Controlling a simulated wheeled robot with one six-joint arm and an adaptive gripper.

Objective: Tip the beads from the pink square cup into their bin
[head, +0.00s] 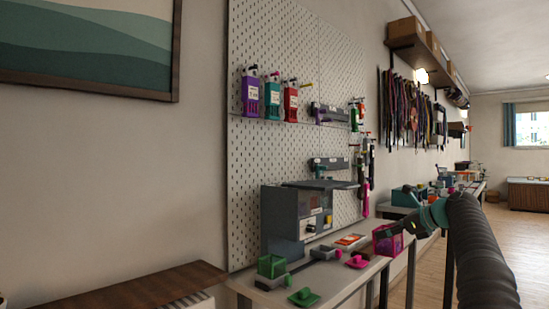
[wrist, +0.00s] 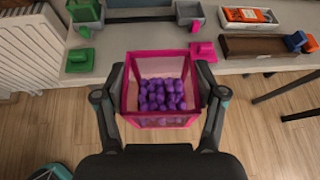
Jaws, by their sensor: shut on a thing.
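The pink square cup (wrist: 130,98) has clear walls in a pink frame and holds many purple beads (wrist: 162,95). My gripper (wrist: 162,90) is shut on it, one finger on each side. The cup is upright or nearly so, above the floor just off the bench's front edge. In the head view the cup (head: 388,241) is at the right end of the near bench, with my gripper (head: 409,229) at its right. Labelled purple (head: 250,95), teal (head: 272,101) and red (head: 290,102) containers hang on the pegboard. I cannot tell which container is the beads' bin.
The bench (wrist: 140,45) holds a pink lid-like piece (wrist: 203,51), a green one (wrist: 80,60), a green square cup (wrist: 83,10) and a brown tray (wrist: 250,46). A grey boxy machine (head: 283,215) stands against the pegboard. Open wooden floor (wrist: 50,125) lies below the cup.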

